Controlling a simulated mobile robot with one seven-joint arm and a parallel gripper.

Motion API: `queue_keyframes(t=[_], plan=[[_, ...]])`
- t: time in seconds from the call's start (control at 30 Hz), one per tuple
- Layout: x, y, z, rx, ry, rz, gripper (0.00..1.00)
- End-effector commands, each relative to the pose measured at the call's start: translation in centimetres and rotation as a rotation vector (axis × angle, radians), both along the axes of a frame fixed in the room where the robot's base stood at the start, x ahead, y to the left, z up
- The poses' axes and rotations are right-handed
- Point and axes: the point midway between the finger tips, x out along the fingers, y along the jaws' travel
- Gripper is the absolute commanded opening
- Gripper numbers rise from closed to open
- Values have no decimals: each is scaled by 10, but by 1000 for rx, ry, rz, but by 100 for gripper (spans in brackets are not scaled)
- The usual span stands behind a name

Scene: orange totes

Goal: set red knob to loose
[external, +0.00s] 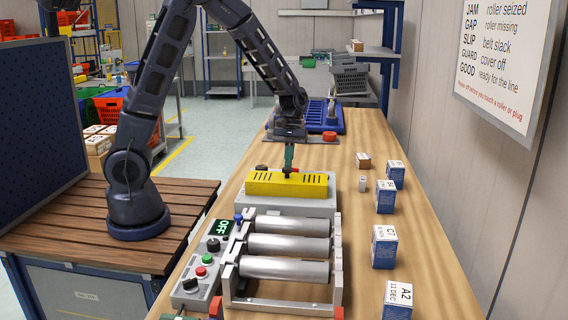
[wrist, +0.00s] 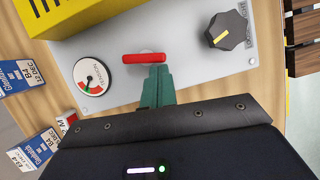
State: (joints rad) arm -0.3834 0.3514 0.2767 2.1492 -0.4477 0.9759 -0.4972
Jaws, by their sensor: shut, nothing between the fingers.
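The red knob (wrist: 144,58) is a bar-shaped handle on a grey panel (wrist: 185,62) in the wrist view, lying nearly level in the picture. My gripper (wrist: 158,70) has green fingers, shut and empty, with the tips right at the lower edge of the red knob. I cannot tell whether they touch. A round tension gauge (wrist: 93,77) with red and green zones is left of the knob. A black knob (wrist: 226,31) with a yellow mark is to the right. In the external view my gripper (external: 288,174) is behind the yellow cover (external: 287,184), where the red knob is hidden.
Metal rollers (external: 287,245) stand in front of the yellow cover. A control box (external: 203,264) with a display reading OFF is at their left. Several blue-and-white boxes (external: 384,248) line the bench's right side. A blue tray (external: 322,112) lies farther back.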

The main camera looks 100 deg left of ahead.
Motion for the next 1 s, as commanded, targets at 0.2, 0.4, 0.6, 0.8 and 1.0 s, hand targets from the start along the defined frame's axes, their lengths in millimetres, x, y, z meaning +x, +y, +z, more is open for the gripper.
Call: queue_keyframes(t=[0.2,0.4,0.6,0.8,1.0], plan=[[1,-1,0,0,0,-3,0],[3,-5,0,0,0,-5,0],[7,-14,0,-2,0,-6,0],[10,-20,0,-7,0,-9,0],[10,-21,0,-9,1,-11,0]])
